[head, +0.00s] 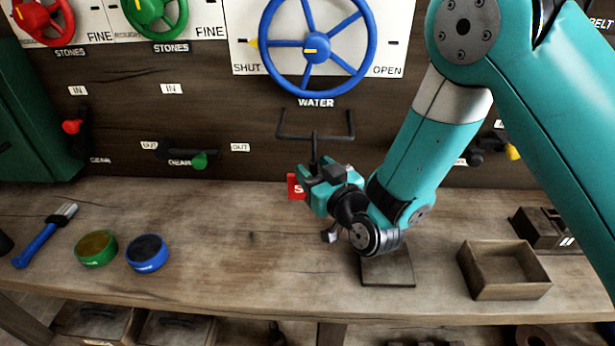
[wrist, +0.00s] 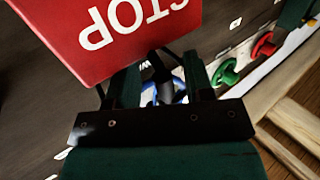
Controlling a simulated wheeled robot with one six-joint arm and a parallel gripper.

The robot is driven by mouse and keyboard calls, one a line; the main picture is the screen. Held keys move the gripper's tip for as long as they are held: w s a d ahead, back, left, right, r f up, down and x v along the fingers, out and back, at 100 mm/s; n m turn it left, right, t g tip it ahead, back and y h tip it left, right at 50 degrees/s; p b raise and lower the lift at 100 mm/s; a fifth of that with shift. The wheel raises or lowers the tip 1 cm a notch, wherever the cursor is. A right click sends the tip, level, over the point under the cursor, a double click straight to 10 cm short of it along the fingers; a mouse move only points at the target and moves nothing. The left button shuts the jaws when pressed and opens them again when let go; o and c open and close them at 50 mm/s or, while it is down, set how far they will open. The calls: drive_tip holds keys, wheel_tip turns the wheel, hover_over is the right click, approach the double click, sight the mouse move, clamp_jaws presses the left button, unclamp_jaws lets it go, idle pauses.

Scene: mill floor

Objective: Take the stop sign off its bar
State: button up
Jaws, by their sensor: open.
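The red stop sign (head: 296,187) shows only as a small piece at the left of my gripper in the head view; the gripper hides the rest. In the wrist view the sign (wrist: 115,35) is large at the upper left, its white "STOP" upside down. The black forked bar (head: 315,137) stands out from the wall panel under the blue wheel, its stem running down to my gripper (head: 322,177). In the wrist view my gripper (wrist: 162,80) is open, with a dark stem between its fingers. I cannot tell whether the fingers touch it.
The blue water wheel (head: 317,48) is above the bar. On the bench (head: 235,230) are a blue-handled tool (head: 38,243), a green round tin (head: 96,249), a blue round tin (head: 147,254) and an open wooden box (head: 503,270).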

drive_tip(key=shift+a, duration=0.15)
clamp_jaws()
drive_tip(key=shift+r, duration=0.1)
